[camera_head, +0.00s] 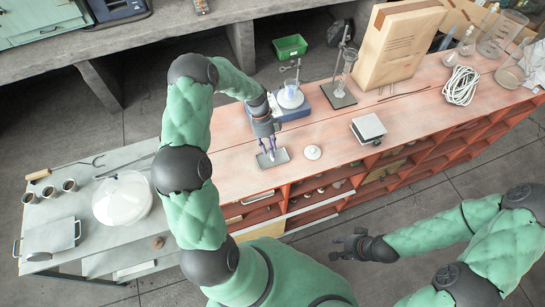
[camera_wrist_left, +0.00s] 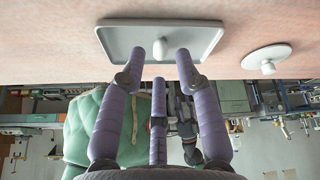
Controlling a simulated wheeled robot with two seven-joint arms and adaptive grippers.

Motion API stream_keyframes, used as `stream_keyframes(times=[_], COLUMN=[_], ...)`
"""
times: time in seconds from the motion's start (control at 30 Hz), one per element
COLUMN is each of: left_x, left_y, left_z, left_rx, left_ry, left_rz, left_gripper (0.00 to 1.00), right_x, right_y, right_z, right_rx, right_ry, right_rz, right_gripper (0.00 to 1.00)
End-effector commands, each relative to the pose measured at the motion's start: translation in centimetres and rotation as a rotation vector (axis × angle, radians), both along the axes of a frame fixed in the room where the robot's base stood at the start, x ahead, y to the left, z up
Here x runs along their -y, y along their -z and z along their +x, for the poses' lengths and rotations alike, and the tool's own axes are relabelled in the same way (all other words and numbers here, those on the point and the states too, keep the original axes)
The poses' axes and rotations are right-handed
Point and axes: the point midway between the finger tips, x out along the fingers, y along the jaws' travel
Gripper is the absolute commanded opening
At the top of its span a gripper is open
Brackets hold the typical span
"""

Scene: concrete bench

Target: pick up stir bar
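A small white stir bar (camera_wrist_left: 160,48) lies in a shallow grey tray (camera_wrist_left: 112,40) in the left wrist view. The tray also shows on the reddish bench in the head view (camera_head: 283,155), where I cannot make out the bar clearly. My left gripper (camera_head: 269,153) points down over the tray. Its purple fingers are spread apart and empty, with the bar between the two front fingertips in the wrist view (camera_wrist_left: 158,62). I cannot tell the exact gap to the bar. My right gripper (camera_head: 340,246) hangs away from the bench, its fingers apart and empty.
A white lid with a knob (camera_head: 312,152) lies just right of the tray. A blue stirrer with a beaker (camera_head: 291,97) stands behind my left gripper. A small scale-like box (camera_head: 368,129) is farther right. A white dome (camera_head: 122,198) sits on the grey left table.

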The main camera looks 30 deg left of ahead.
Motion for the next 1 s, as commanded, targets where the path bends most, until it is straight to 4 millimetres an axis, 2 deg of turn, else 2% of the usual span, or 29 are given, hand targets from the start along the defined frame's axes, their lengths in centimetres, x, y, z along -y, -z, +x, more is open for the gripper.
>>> stream_keyframes(times=[0.1, 0.2, 0.47, 0.5, 0.53, 0.6, 1.0], left_x=[0.6, 0.8, 0.9, 1.0, 1.0, 1.0, 0.9], left_y=[1.4, 2.1, 2.3, 2.4, 2.4, 2.4, 2.3], left_z=[-0.3, -0.4, -0.6, -0.6, -0.6, -0.6, -0.6], left_rx=[-0.001, -0.001, -0.002, -0.003, -0.003, -0.003, -0.002], left_ry=[0.0, 0.0, 0.001, 0.001, 0.001, 0.001, 0.001], left_rz=[-0.001, 0.0, -0.001, -0.002, -0.002, -0.002, -0.001], left_gripper=[0.33, 0.33, 0.33, 0.22, 0.15, 0.08, 0.06], right_x=[0.0, 0.0, 0.0, 0.0, 0.0, 0.0, 0.0], right_y=[-0.1, -0.1, -0.1, -0.1, -0.1, -0.1, -0.1], right_z=[0.0, 0.0, 0.0, 0.0, 0.0, 0.0, 0.0], right_rx=[0.0, 0.0, 0.0, 0.0, 0.0, 0.0, 0.0], right_ry=[0.0, 0.0, 0.0, 0.0, 0.0, 0.0, 0.0], right_rz=[0.0, 0.0, 0.0, 0.0, 0.0, 0.0, 0.0], right_gripper=[0.4, 0.4, 0.4, 0.4, 0.4, 0.4, 0.4])
